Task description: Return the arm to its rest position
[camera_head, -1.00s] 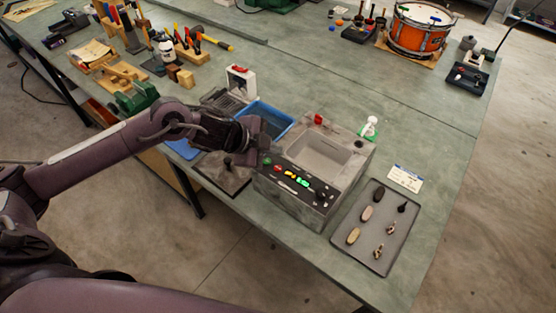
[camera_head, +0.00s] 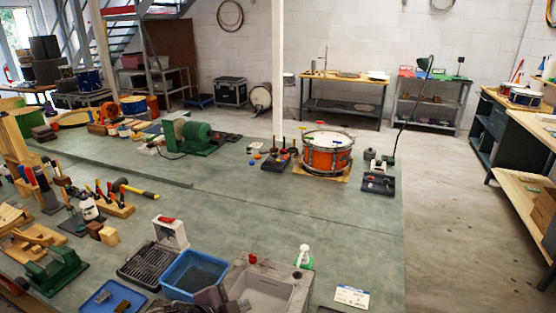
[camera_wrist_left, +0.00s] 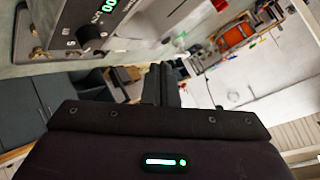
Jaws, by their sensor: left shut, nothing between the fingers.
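My left gripper (camera_head: 216,298) shows only in part at the bottom edge of the head view, dark against the near side of the grey basin machine (camera_head: 240,268). Most of the left arm is out of that view. In the left wrist view the two dark fingers of my left gripper (camera_wrist_left: 160,84) stand together, shut and empty. The machine's control panel (camera_wrist_left: 62,22), with green digits and a black knob, fills the upper left of that view, apart from the fingers. My right gripper is in neither view.
A blue tub (camera_head: 195,272), a black rack (camera_head: 150,264) and a white box with a red top (camera_head: 171,233) stand left of the machine. The orange drum (camera_head: 327,153) is far back.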

